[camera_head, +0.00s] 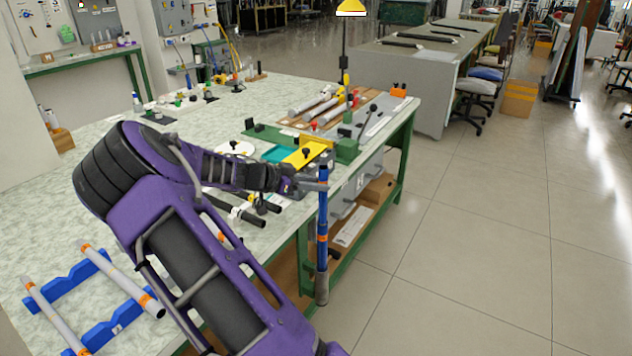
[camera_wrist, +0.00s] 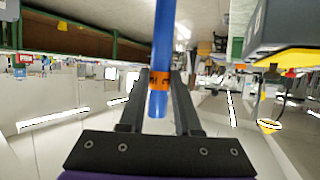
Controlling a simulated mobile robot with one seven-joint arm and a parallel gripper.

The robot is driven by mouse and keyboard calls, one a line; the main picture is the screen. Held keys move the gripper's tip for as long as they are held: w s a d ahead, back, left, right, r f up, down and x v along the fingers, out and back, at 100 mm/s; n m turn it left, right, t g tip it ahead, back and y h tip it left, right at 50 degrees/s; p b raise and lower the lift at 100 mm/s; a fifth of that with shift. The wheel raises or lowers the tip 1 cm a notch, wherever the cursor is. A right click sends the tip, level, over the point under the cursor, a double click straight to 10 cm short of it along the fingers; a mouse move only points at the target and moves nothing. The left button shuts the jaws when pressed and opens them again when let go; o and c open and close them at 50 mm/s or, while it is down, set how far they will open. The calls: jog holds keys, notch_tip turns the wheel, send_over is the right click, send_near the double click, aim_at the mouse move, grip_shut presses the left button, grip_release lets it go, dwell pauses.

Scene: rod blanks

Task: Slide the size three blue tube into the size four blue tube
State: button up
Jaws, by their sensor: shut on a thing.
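My gripper (camera_head: 318,186) is shut on a slim blue tube (camera_head: 322,210) and holds it roughly upright, beyond the table's right edge, over the floor. The tube has an orange band partway down and a grey section at its lower end. In the wrist view, the blue tube (camera_wrist: 161,40) stands between the two fingers of my gripper (camera_wrist: 160,78), with a dark-marked orange band near its end. I cannot read the size on it. I cannot make out a second, separate blue tube in either view.
Two pale tubes with orange bands (camera_head: 105,268) lie across blue racks (camera_head: 68,273) at the near left of the table (camera_head: 230,110). A yellow and green fixture (camera_head: 305,152) and several grey rods lie near the table's right end. Open floor (camera_head: 480,240) lies to the right.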

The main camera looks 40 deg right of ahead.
jog(key=o, duration=1.1)
jog(key=shift+c, duration=0.2)
jog(key=p+v, duration=0.1)
jog(key=v, duration=1.6)
jog(key=shift+a, duration=0.15)
jog(key=shift+r, duration=0.15)
